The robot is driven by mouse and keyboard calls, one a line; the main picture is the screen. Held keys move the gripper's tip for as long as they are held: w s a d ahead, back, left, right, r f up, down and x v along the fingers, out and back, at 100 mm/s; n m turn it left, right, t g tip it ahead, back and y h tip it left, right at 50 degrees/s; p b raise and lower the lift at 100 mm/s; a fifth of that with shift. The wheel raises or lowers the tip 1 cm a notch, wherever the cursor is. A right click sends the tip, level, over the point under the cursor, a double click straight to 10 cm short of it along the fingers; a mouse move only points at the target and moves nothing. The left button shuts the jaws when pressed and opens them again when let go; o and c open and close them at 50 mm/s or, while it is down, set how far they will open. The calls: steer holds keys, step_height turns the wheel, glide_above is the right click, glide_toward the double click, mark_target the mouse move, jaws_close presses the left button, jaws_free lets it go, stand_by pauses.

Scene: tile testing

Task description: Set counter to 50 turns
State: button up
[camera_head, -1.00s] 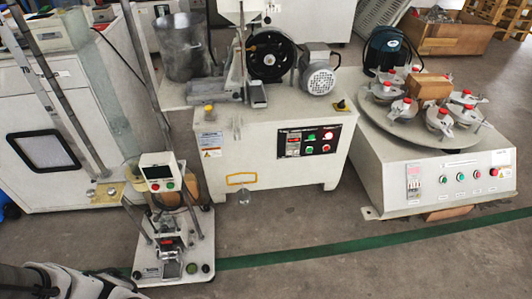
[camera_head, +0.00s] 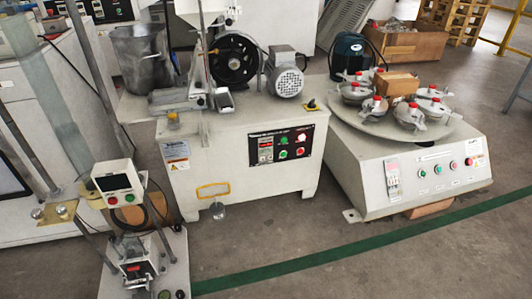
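A small counter-like module (camera_head: 393,178) with a red display is set in the sloped front of the right-hand white machine. Its digits are too small to read. Beside it are green and red buttons (camera_head: 437,172). The middle white machine has a black control panel (camera_head: 280,146) with a small red display (camera_head: 265,150) and several buttons; one at the upper right looks lit. These digits are also unreadable. I cannot tell which display is the task's counter. My gripper is not in view.
A turntable (camera_head: 355,117) with several red-knobbed clamps tops the right machine. A tester on posts with a display box (camera_head: 117,183) stands at the front left. A green floor line (camera_head: 330,255) crosses the bare floor, which is open at the front right.

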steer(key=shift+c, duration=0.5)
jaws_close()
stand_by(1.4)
